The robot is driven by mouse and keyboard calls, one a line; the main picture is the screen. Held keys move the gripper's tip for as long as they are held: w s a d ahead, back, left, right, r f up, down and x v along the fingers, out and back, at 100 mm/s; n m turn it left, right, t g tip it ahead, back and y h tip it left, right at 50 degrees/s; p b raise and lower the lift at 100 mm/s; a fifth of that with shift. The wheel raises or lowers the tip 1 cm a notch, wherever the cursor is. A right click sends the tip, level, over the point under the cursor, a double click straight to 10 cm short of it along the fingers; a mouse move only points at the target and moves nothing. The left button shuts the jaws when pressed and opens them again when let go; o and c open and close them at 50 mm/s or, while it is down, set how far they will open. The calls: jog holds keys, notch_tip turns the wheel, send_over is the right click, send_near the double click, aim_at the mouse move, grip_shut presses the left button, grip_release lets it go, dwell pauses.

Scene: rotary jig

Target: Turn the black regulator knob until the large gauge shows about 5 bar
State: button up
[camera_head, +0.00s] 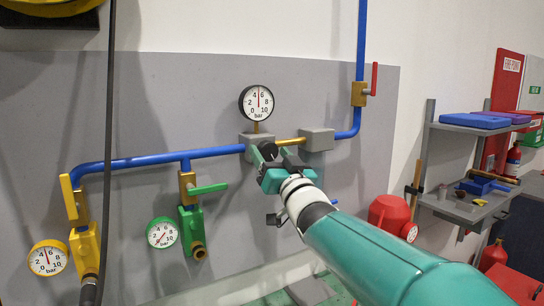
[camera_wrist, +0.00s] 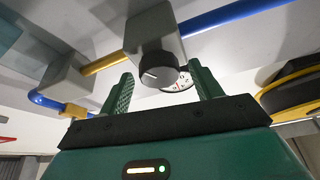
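The large white gauge (camera_head: 256,102) hangs above the grey regulator block (camera_head: 249,142). Its red needle points nearly straight up, between 4 and 6, at about 5 bar. The black regulator knob (camera_head: 269,151) is on the front of the block, partly hidden by my gripper (camera_head: 278,157). The gauge (camera_wrist: 180,83) shows only partly behind the knob there.
A blue pipe (camera_head: 130,162) runs left to valves with green and yellow handles and two smaller gauges. A red-handled valve (camera_head: 359,93) is at upper right. A shelf (camera_head: 465,205) with tools and a red tank (camera_head: 390,214) stand to the right.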

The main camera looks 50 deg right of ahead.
jog(key=shift+s, duration=0.15)
jog(key=v, duration=1.3)
jog(key=shift+s+f, duration=0.2)
jog(key=shift+s, duration=0.05)
jog(key=shift+a, duration=0.15)
jog(key=w+a+f+n+g+y, duration=0.2)
jog(key=w+a+f+g+y, duration=0.2)
jog(key=w+a+f+g, duration=0.55)
jog(key=s+a+f+n+g+y, duration=0.2)
jog(key=s+a+f, duration=0.2)
jog(key=a+f, duration=0.3)
jog(key=s+a+f+n+g+y, duration=0.2)
jog(key=a+f, duration=0.4)
jog(key=a, duration=0.6)
jog(key=shift+s+a+f+g, duration=0.25)
jog(key=shift+s+f+g, duration=0.15)
jog(key=shift+s+g, duration=0.6)
